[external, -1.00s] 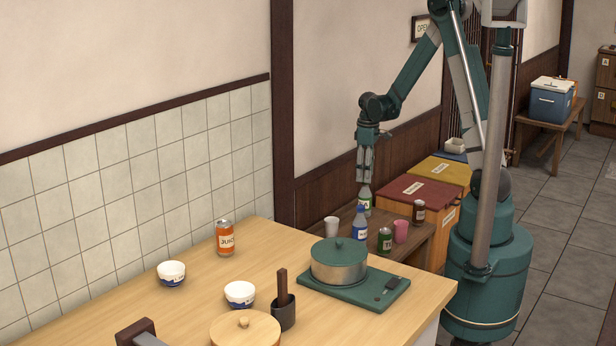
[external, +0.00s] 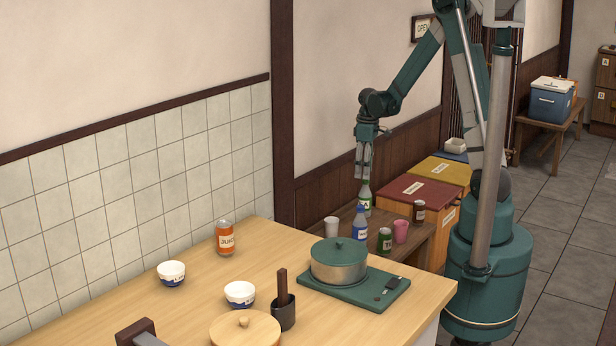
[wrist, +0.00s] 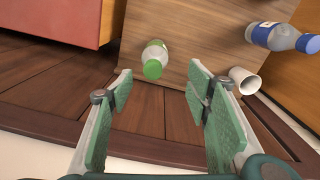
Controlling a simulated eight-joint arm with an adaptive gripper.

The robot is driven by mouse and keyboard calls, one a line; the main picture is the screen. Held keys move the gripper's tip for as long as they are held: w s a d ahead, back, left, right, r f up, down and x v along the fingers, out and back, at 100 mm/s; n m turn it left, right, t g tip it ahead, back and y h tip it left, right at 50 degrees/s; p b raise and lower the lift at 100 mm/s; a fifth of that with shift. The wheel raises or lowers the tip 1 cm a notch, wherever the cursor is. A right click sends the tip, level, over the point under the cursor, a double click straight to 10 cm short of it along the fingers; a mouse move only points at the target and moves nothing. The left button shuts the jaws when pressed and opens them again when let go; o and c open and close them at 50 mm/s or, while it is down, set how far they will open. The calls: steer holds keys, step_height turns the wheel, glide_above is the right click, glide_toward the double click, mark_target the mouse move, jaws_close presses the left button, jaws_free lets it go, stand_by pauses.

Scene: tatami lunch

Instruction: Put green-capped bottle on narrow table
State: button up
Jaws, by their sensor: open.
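The green-capped bottle (external: 365,198) stands upright on the low brown wooden table (external: 345,212) beside the wall. In the wrist view its green cap (wrist: 153,69) and pale body show near the table's edge, between and just beyond the fingertips. My gripper (external: 364,177) is directly above the bottle, pointing down. In the wrist view my gripper (wrist: 160,80) has its two green-padded fingers spread, with nothing held between them. The bottle's lower part is partly hidden by the blue bottle in the external view.
The blue bottle (external: 360,223), white cup (external: 332,228), green can (external: 385,240), pink cup (external: 401,231) and brown jar (external: 419,212) stand close by. A red-lidded box (external: 425,192) is behind. The wooden counter (external: 200,290) with a pot (external: 338,262) fills the front.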

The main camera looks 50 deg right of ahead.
steer(key=s+a+r+m+t, duration=0.1)
steer(key=s+a+r+t, duration=0.1)
steer(key=s+a+r, duration=0.6)
steer(key=s+a+r+m+t, duration=0.1)
steer(key=s+a+r+t, duration=0.3)
steer(key=a+r, duration=0.8)
steer(key=s+a+r+t, duration=0.1)
steer(key=s+a+r, duration=0.1)
steer(key=s+a, duration=0.3)
steer(key=s, duration=0.3)
steer(key=shift+s+a+r+m, duration=0.25)
steer(key=shift+s+a+m, duration=0.1)
steer(key=shift+m, duration=0.05)
